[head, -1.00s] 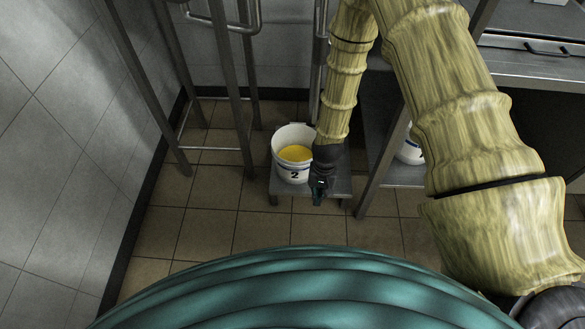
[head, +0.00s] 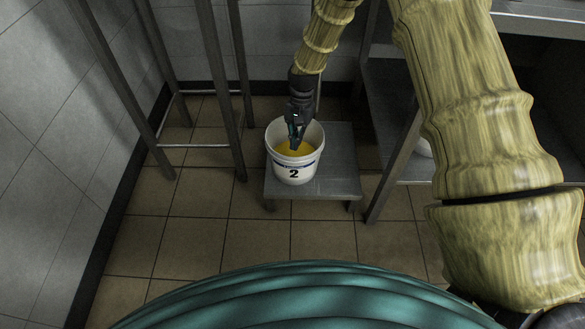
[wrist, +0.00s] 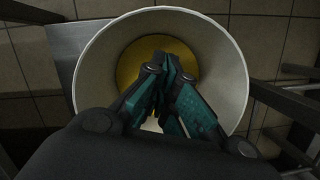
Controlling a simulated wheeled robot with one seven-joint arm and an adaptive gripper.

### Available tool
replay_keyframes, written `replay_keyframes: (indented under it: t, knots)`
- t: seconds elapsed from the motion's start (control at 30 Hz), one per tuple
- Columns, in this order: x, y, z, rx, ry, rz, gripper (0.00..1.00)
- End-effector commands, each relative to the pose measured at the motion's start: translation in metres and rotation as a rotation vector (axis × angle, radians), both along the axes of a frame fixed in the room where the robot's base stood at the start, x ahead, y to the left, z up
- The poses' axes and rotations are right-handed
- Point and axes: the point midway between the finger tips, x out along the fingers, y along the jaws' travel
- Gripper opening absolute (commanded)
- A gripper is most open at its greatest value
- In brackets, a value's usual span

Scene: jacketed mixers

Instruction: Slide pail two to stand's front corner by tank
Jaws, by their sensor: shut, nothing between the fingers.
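Pail two (head: 308,172), a white bucket marked "2" with yellow contents, stands upright on a low grey stand (head: 338,165). It is at the stand's left side, close to the front-left corner. My gripper (head: 295,146) is shut and empty, pointing down into the pail's mouth. In the wrist view the gripper (wrist: 168,65) shows inside the ring of the pail's rim (wrist: 236,80), over the yellow contents. I cannot tell whether the fingers touch the pail's inner wall or the contents. I cannot tell which structure is the tank.
Tall metal legs with a crossbar (head: 190,146) stand left of the low stand. A steel table with a lower shelf (head: 395,110) is close on the right. A white item on that shelf is mostly hidden by my arm. Tiled floor (head: 245,235) in front is clear.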

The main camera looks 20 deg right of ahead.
Motion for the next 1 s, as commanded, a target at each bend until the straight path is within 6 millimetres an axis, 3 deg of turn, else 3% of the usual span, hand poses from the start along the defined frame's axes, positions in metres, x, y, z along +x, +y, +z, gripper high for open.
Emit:
replay_keyframes:
  t: [0.37,1.0]
  knots:
    - [0.001,0.001,-0.014,0.001,0.005,-0.005,0.00]
    - [-0.016,0.013,-0.098,0.001,0.003,-0.005,0.00]
